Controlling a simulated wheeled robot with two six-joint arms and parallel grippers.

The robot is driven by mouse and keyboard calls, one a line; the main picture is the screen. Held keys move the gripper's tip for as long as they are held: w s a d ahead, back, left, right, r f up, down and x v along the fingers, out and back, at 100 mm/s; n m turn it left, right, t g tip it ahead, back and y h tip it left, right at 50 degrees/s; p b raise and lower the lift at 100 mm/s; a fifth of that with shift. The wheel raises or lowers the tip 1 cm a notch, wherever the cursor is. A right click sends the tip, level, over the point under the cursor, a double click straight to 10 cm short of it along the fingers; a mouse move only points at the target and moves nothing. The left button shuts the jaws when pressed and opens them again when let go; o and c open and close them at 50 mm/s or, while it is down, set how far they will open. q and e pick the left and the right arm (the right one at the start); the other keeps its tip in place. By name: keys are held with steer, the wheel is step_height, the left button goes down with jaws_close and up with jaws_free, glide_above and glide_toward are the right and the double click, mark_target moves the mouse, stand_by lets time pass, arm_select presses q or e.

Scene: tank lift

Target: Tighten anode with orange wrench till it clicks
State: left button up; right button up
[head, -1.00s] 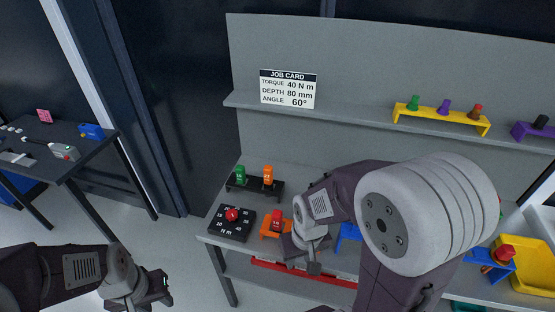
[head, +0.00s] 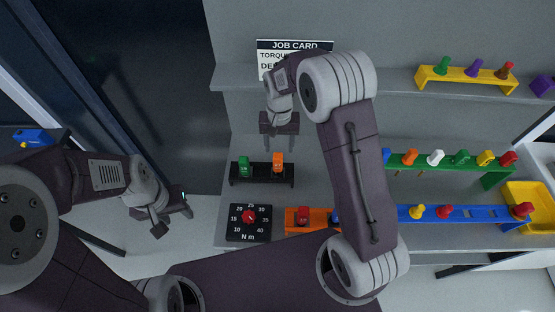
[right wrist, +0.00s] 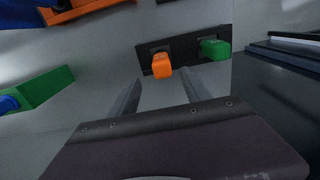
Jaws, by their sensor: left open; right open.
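The orange wrench (head: 278,162) stands upright in a small black rack (head: 262,181) on the bench, beside a green tool (head: 244,166). In the head view my right gripper (head: 280,143) is open and points down just above and behind the orange handle. In the right wrist view the orange handle (right wrist: 162,66) lies beyond and between the two open fingers (right wrist: 158,88), apart from them. My left gripper (head: 172,213) is open and empty, left of the bench. I cannot tell which thing is the anode.
A black torque dial (head: 249,233) with a red knob lies in front of the rack. An orange stand (head: 291,218) with a red piece is right of it. Blue (head: 467,214) and green (head: 495,178) racks and a yellow bin (head: 540,195) stand further right. My right arm hides part of the bench.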

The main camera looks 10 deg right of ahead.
mark_target(278, 161)
steer(key=shift+s, duration=0.1)
steer(key=shift+s+f, duration=0.15)
steer(key=shift+f, duration=0.15)
steer(key=f, duration=0.1)
steer(key=f+p, duration=0.1)
steer(key=shift+w+a+f, duration=0.15)
steer(key=shift+w+f, duration=0.1)
steer(key=shift+f, duration=0.1)
steer(key=shift+w+f, duration=0.15)
steer(key=shift+f, duration=0.2)
steer(key=f+p, duration=0.1)
steer(key=f, duration=0.1)
steer(key=f+p, duration=0.1)
steer(key=f, duration=0.1)
steer(key=shift+s+f, duration=0.2)
steer(key=shift+f, duration=0.2)
steer(key=shift+w+f, duration=0.2)
arm_select(q)
step_height(278, 161, up, 3)
steer(key=shift+s+r, duration=0.1)
steer(key=shift+s, duration=0.05)
arm_select(e)
steer(key=shift+s+r, duration=0.1)
jaws_close()
